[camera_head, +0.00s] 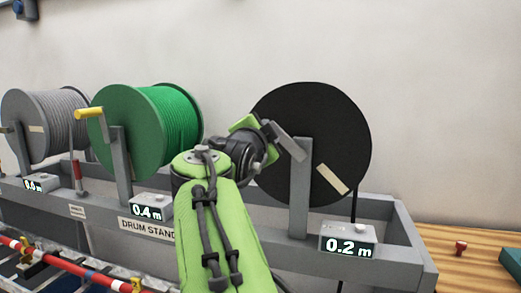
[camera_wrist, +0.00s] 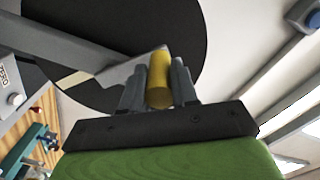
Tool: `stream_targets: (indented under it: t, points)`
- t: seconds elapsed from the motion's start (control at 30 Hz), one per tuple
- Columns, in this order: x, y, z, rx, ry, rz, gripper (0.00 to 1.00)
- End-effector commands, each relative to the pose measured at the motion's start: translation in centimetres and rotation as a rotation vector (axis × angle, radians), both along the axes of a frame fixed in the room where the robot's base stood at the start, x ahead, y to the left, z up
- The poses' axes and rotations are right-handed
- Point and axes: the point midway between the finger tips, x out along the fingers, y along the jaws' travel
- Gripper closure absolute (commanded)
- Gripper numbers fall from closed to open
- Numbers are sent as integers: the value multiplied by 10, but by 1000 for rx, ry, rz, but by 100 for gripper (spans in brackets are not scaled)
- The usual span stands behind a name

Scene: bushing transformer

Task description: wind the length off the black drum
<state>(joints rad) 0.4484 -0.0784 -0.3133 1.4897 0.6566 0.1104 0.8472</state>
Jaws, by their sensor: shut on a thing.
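The black drum (camera_head: 335,130) stands at the right end of the drum stand (camera_head: 250,225), with a tan strip on its face. Its counter box (camera_head: 349,242) reads 0.2 m. In the wrist view my gripper (camera_wrist: 158,85) is shut on the yellow handle (camera_wrist: 160,78) of the black drum's grey crank arm (camera_wrist: 130,72). The drum face (camera_wrist: 110,35) fills the area behind.
A green drum (camera_head: 150,125) with its own yellow crank handle (camera_head: 90,112) and a 0.4 m counter (camera_head: 152,207) stands to the left. A grey drum (camera_head: 45,122) is at the far left. A red and white bar (camera_head: 60,268) crosses the front. A wooden bench (camera_head: 470,255) lies at right.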

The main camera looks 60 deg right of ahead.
Motion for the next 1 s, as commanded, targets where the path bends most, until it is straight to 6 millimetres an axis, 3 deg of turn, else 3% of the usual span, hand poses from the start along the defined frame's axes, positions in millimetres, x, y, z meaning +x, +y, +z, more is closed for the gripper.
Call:
stream_targets:
  t: [0.6,1.0]
  points:
    - [-37,-5,27,69,-501,-3,100]
    - [-46,-7,30,68,-496,-6,100]
